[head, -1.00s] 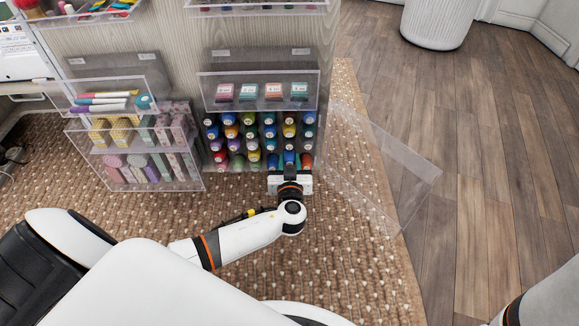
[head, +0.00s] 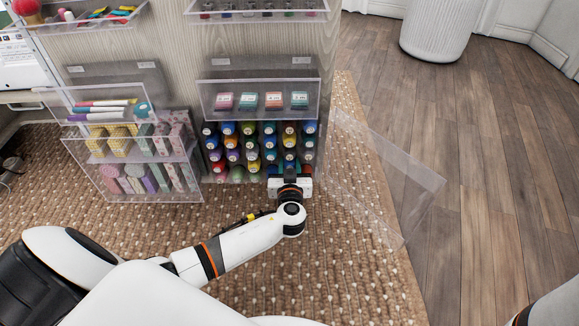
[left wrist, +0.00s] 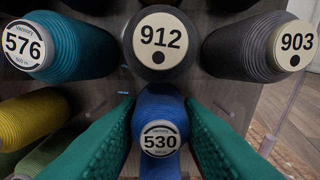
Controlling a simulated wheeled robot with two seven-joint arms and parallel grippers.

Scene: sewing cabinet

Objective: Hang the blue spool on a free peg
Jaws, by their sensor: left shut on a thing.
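The blue spool (left wrist: 160,105), labelled 530, sits between the two green fingers of my left gripper (left wrist: 160,122) in the left wrist view. The fingers are shut on it from both sides. In the head view my left gripper (head: 290,177) is at the lower right of the spool rack (head: 213,176), and the spool is too small to single out there. Spool 912 (left wrist: 160,43) is just above the blue one. A pale, clear peg-like shape (left wrist: 222,108) shows right of the blue spool. I cannot tell whether the spool is on a peg. My right gripper is out of view.
Teal spool 576 (left wrist: 65,45) and dark spool 903 (left wrist: 245,48) flank the upper row, with a yellow spool (left wrist: 32,118) lower left. A clear panel (head: 390,180) stands open right of the rack. A clear drawer (head: 258,112) with boxed items is above. Open rug (head: 330,265) lies in front.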

